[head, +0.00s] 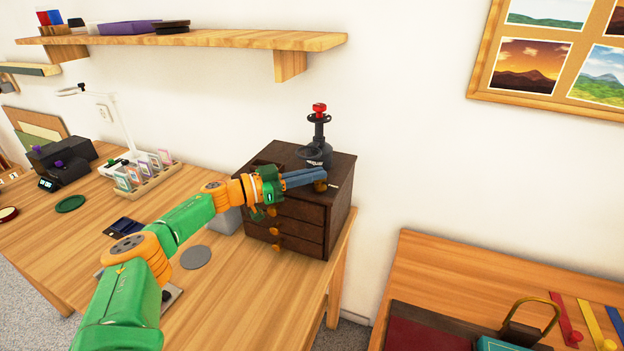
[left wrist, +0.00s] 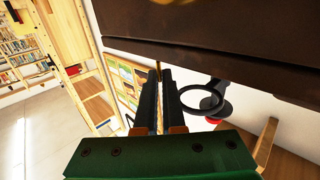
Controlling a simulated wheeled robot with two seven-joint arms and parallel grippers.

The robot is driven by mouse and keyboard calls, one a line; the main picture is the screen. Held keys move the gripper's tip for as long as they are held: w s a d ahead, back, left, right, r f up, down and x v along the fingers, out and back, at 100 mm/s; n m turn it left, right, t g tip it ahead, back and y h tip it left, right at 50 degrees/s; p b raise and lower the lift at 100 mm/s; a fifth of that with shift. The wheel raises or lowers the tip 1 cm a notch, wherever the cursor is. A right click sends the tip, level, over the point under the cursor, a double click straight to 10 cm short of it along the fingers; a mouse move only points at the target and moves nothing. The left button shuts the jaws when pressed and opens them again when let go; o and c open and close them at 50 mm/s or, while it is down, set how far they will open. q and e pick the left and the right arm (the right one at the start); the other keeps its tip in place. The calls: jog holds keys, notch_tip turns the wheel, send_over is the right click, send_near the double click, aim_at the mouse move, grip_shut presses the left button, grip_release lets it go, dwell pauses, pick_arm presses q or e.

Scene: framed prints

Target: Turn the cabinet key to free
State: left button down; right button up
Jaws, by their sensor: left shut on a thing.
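The dark brown cabinet (head: 314,215) stands on the wooden desk, with several drawers and round orange-brown knobs. It fills the top of the left wrist view (left wrist: 220,50). My left gripper (head: 318,176) reaches the cabinet's upper front near its right corner. Its two dark fingers are shut on a thin, gold-coloured piece, which appears to be the cabinet key (left wrist: 158,68), between the fingertips in the left wrist view. The fingers hide most of the key, so its turn angle and the lock cannot be made out. My right gripper is not in view.
A black stand with a red top (head: 319,120) is on the cabinet, close behind the fingers. A wooden shelf (head: 200,38) hangs above. A card rack (head: 150,178) and a lamp stand at the left. A second table (head: 430,265) is at the lower right.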

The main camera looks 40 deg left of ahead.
pick_arm(q)
jog(key=shift+f, duration=0.15)
jog(key=c, duration=1)
grip_release()
jog(key=shift+d, duration=0.1)
jog(key=shift+w, duration=0.15)
jog(key=b+v, duration=0.2)
jog(key=v, duration=0.5)
